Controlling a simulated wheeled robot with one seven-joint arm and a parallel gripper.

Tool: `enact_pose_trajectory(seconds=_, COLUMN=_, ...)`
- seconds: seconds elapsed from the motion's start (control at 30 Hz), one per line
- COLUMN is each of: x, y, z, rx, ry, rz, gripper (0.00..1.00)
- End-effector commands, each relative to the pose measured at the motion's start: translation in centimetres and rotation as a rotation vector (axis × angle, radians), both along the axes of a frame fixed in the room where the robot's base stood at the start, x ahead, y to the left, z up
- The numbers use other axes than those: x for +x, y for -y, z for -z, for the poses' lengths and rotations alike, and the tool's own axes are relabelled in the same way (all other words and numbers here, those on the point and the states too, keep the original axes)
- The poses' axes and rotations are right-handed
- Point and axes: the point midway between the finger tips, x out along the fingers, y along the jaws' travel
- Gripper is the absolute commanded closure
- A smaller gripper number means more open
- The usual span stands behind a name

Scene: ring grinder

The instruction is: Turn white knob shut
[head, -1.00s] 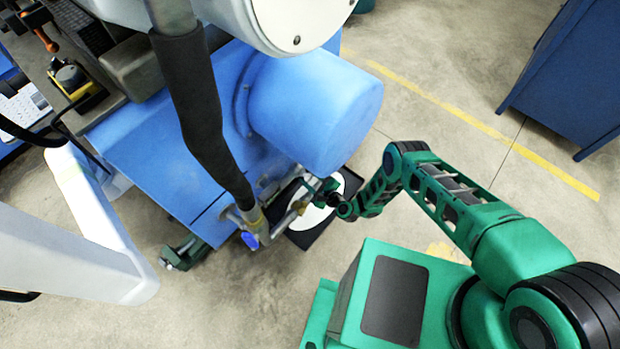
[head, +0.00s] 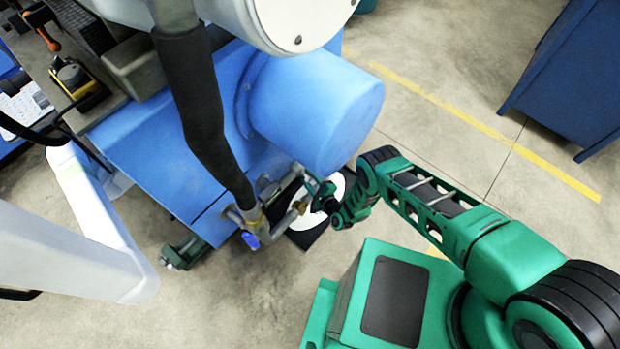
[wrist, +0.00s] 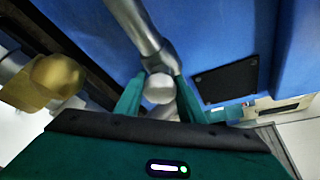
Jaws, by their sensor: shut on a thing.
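The white knob (wrist: 160,88) is a pale, rounded piece at the end of a grey metal pipe (wrist: 138,28) in the wrist view. My gripper (wrist: 161,97) has one green finger on each side of it and is shut on it. In the head view my gripper (head: 318,192) is at the pipework beside the blue machine. The knob cannot be made out clearly there, as the gripper and pipes cover it.
The blue machine (head: 315,110) with its large rounded housing stands just behind my gripper. A brass fitting (wrist: 55,80) is at the left in the wrist view. A blue-handled valve (head: 250,240) hangs left of the gripper. Open floor (head: 450,150) lies to the right.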

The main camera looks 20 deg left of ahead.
Motion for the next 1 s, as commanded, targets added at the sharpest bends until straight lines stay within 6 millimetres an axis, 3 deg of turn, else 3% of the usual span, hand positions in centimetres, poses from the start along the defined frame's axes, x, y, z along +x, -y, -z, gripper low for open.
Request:
enact_pose_trajectory(seconds=0.2, x=-0.7, y=-0.2, z=0.4, rx=-0.002, ry=-0.014, rz=-0.008, gripper=0.87)
enact_pose_trajectory(seconds=0.23, x=-0.7, y=-0.2, z=0.4, rx=-0.002, ry=-0.014, rz=-0.008, gripper=0.6)
enact_pose_trajectory(seconds=0.3, x=-0.7, y=-0.2, z=0.3, rx=-0.002, ry=-0.012, rz=-0.007, gripper=0.46)
enact_pose_trajectory(seconds=0.67, x=-0.5, y=0.2, z=0.1, rx=-0.001, ry=-0.007, rz=-0.003, gripper=0.46)
enact_pose_trajectory(seconds=1.0, x=-3.9, y=4.1, z=-1.0, rx=-0.005, ry=-0.009, rz=-0.005, gripper=0.46)
